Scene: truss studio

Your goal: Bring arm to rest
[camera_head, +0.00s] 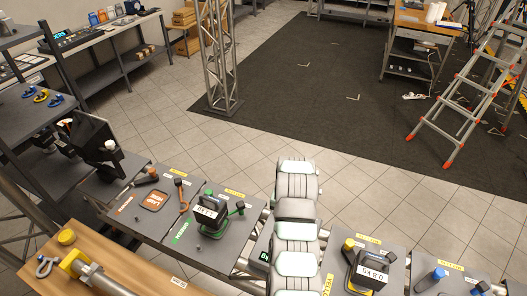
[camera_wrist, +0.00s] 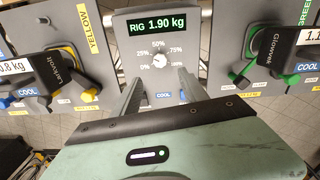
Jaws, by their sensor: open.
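In the wrist view my gripper (camera_wrist: 160,76) is open, its two grey fingers apart with nothing between them. Its fingertips point at a grey panel with a round dial (camera_wrist: 157,66) marked in percent and a display (camera_wrist: 151,24) reading "RIG 1.90 kg". The dial shows between and just beyond the fingertips; I cannot tell how far apart they are in depth. In the head view my pale grey arm (camera_head: 297,225) stands over the row of panels at the lower middle. My gripper cannot be made out there.
A black unit with yellow parts (camera_head: 370,268) stands right of my arm, and one with a green base (camera_head: 209,212) stands left. They flank the dial panel closely in the wrist view. A truss post (camera_head: 218,60) and a ladder (camera_head: 478,85) stand farther back; open floor lies between.

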